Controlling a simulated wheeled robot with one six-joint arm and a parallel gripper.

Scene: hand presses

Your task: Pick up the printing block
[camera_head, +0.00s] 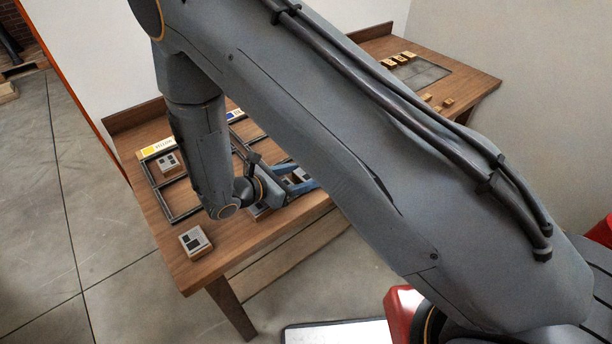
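A printing block (195,242), pale with dark squares on its top and a wooden body, sits at the near left corner of the table. A similar block (167,162) lies in the frame compartment by the yellow label. My gripper (305,182) has blue fingers and is low over the table's front part, well right of the corner block. A dark-marked block top (298,176) shows partly by the fingers. I cannot tell whether it is between them or behind them. My arm hides much of the table, and the finger gap is unclear.
The wooden table (235,250) has a dark divided frame (180,217) on it. Bare floor lies to the left.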

